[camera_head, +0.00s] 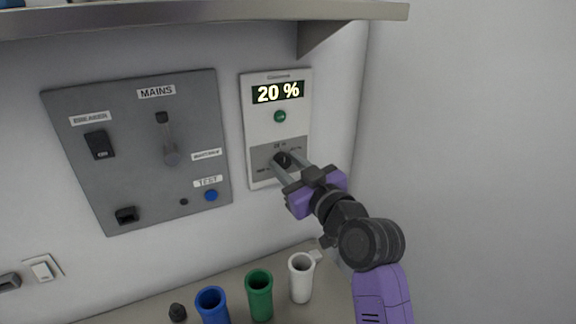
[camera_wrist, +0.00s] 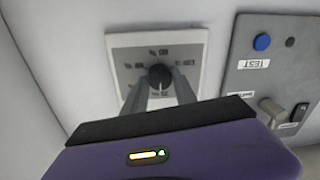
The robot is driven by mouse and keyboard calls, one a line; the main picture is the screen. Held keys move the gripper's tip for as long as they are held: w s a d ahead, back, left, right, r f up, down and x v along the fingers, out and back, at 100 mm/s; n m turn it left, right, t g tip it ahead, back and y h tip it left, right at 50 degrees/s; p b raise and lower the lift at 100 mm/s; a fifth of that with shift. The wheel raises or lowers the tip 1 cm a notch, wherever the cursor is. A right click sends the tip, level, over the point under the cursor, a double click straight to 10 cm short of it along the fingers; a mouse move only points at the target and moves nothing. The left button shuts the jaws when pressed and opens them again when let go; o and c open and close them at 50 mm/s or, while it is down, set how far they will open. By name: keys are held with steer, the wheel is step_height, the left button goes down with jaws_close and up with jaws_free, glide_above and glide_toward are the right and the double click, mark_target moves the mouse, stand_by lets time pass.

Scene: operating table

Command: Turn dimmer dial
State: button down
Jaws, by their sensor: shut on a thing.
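The dimmer panel (camera_head: 262,130) is a white plate on the wall, with a display reading 20 % (camera_head: 278,92) and a green light (camera_head: 280,116) below it. The black dimmer dial (camera_head: 283,159) sits in the grey lower part of the panel. In the wrist view the round dial (camera_wrist: 160,76) shows between my fingertips, with small labels around it. My gripper (camera_head: 284,162) reaches in from the lower right and is shut on the dial, one finger on each side. The fingers hide part of the dial's edge and some labels.
A grey MAINS panel (camera_head: 190,92) with a breaker, a lever and a blue TEST button (camera_head: 211,195) is mounted left of the dimmer. Blue (camera_head: 212,304), green (camera_head: 259,295) and white (camera_head: 301,277) cups stand below. A shelf (camera_head: 230,12) overhangs above. The right wall is bare.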

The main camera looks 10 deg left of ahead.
steer(key=m+p, duration=0.1)
steer(key=m, duration=0.5)
steer(key=m+p, duration=0.2)
steer(key=m, duration=0.3)
steer(key=shift+f+m+t, duration=0.15)
steer(key=shift+m+t, duration=0.25)
stand_by(0.3)
steer(key=c, duration=1)
jaws_free()
steer(key=shift+d, duration=0.1)
